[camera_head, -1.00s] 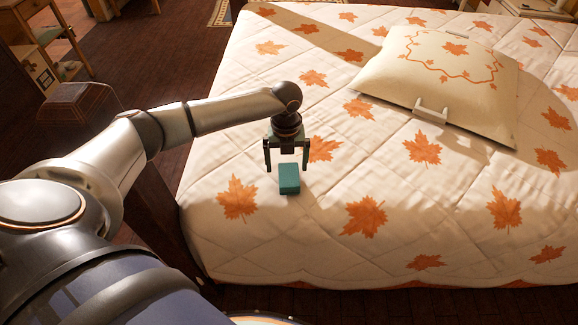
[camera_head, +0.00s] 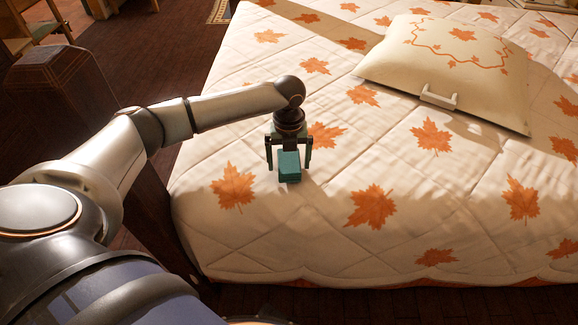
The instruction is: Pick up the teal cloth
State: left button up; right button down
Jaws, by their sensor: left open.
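The teal cloth (camera_head: 289,168) is a small folded block on the white quilt, near the bed's front left part. My left gripper (camera_head: 288,163) points down at it, with one finger on each side of the cloth. The jaws are open, and the gripper's body hides the far part of the cloth. I cannot tell whether either finger touches the cloth. My right gripper is not in view.
The bed (camera_head: 440,205) has a quilt with orange maple leaves. A cream pillow (camera_head: 450,65) with a white handle-like piece (camera_head: 438,97) lies at the upper right. A dark wooden bedpost (camera_head: 65,85) stands at the left. The quilt around the cloth is clear.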

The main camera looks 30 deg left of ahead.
aim_at(289, 160)
pick_arm(q)
jog(key=c, duration=1.3)
jog(key=shift+r, duration=0.1)
jog(key=shift+c, duration=0.2)
notch_tip(289, 160, up, 9)
jog(key=shift+f+p, duration=0.2)
jog(key=shift+p, duration=0.75)
jog(key=shift+r, duration=0.6)
